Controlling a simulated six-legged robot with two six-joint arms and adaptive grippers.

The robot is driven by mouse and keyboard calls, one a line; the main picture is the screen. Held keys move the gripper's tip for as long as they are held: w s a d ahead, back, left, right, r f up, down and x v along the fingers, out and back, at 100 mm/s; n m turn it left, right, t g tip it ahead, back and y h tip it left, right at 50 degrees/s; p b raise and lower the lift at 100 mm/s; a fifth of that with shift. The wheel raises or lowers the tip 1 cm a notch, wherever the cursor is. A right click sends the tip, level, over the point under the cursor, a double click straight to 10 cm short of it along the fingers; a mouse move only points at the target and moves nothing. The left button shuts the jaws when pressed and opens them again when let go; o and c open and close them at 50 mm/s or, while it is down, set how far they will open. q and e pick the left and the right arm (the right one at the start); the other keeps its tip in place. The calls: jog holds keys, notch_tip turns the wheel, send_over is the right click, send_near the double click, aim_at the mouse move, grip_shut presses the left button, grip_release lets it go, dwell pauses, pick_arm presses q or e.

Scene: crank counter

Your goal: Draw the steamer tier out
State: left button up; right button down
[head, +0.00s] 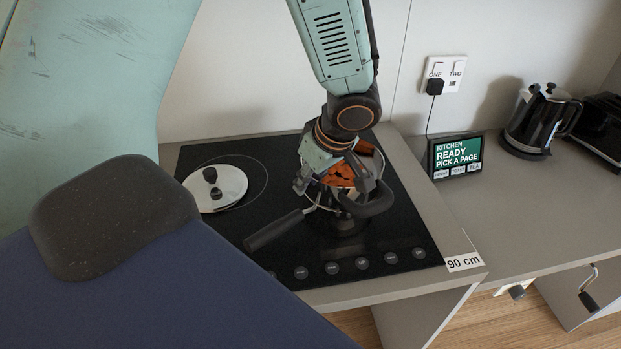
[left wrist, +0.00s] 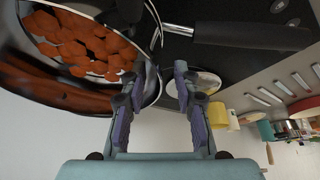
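The steamer tier (head: 343,180), a steel-rimmed basket filled with orange slices, sits at a pot on the black hob (head: 395,225). The pot's long dark handle (head: 273,231) points to the lower left. My left gripper (head: 318,190) is at the tier's near left side and hides part of it. In the left wrist view, the tier (left wrist: 75,45) fills the upper left. The gripper's two fingertips (left wrist: 167,68) are apart, with the left one close to the tier's rim. I cannot tell whether it touches. My right gripper is out of view.
A steel lid (head: 218,189) with a dark knob lies on the hob's left part. A small kitchen screen (head: 457,156) and a kettle (head: 540,122) stand on the right counter, which has bare room in front. A crank (head: 588,286) sticks out below it.

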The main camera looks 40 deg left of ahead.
pick_arm(q)
jog(key=shift+c, duration=0.5)
grip_shut()
jog(key=shift+w+r, duration=0.1)
jog(key=shift+r, duration=0.5)
dwell(1.3)
jog(key=shift+r, duration=0.15)
jog(key=shift+r+p, duration=1)
jog(key=shift+r, duration=0.75)
